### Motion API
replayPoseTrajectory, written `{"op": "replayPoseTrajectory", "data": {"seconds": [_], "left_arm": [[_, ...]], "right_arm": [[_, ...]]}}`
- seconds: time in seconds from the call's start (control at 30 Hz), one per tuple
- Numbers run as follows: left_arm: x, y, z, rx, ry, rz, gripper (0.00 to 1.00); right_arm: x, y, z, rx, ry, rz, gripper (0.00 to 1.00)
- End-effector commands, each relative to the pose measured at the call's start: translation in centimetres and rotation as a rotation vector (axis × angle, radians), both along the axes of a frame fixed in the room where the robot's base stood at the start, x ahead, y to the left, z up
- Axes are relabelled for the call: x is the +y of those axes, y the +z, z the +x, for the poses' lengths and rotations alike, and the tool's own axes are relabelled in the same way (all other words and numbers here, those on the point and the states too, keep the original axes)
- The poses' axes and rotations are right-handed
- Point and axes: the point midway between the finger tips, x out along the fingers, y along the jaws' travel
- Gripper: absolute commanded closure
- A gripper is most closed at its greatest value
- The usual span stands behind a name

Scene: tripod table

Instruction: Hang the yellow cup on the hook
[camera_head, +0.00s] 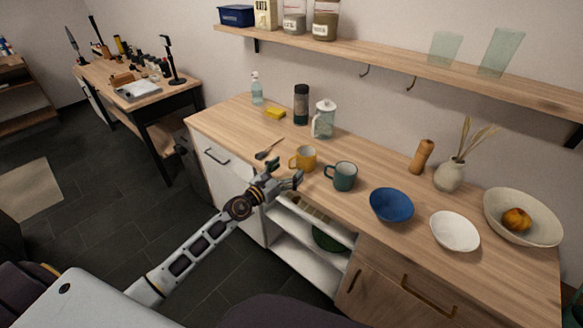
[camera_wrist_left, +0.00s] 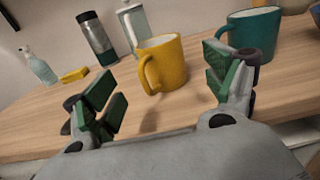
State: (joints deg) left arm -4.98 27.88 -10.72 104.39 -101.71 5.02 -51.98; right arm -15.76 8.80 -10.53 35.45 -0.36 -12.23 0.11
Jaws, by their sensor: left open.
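The yellow cup (camera_head: 305,157) stands upright on the wooden counter, its handle towards the left. In the left wrist view the yellow cup (camera_wrist_left: 165,63) is just beyond the fingers, roughly midway between them, with its handle on its left side. My left gripper (camera_head: 285,175) is open and empty at the counter's front edge, close in front of the cup and apart from it. Its open fingers show in the left wrist view (camera_wrist_left: 160,92). Two hooks hang under the wall shelf: a left hook (camera_head: 364,71) and a right hook (camera_head: 411,83), both empty. My right gripper is not in view.
A teal cup (camera_head: 344,177) stands right of the yellow cup, with a blue bowl (camera_head: 391,206) further right. A glass jug (camera_head: 323,120) and dark bottle (camera_head: 301,105) stand behind. The wall shelf (camera_head: 390,67) overhangs the counter's back.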

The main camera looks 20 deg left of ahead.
Motion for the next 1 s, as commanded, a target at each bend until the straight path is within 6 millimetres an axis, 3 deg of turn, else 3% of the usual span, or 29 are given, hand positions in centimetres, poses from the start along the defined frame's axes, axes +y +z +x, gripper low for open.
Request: {"op": "replayPoseTrajectory", "data": {"seconds": [0.4, 1.0], "left_arm": [[0.9, -0.1, -2.5, 0.001, 0.0, 0.0, 0.15], [1.0, 0.0, -2.7, 0.0, 0.0, 0.0, 0.15]], "right_arm": [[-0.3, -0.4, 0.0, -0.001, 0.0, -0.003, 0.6], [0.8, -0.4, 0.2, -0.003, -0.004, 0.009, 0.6]]}}
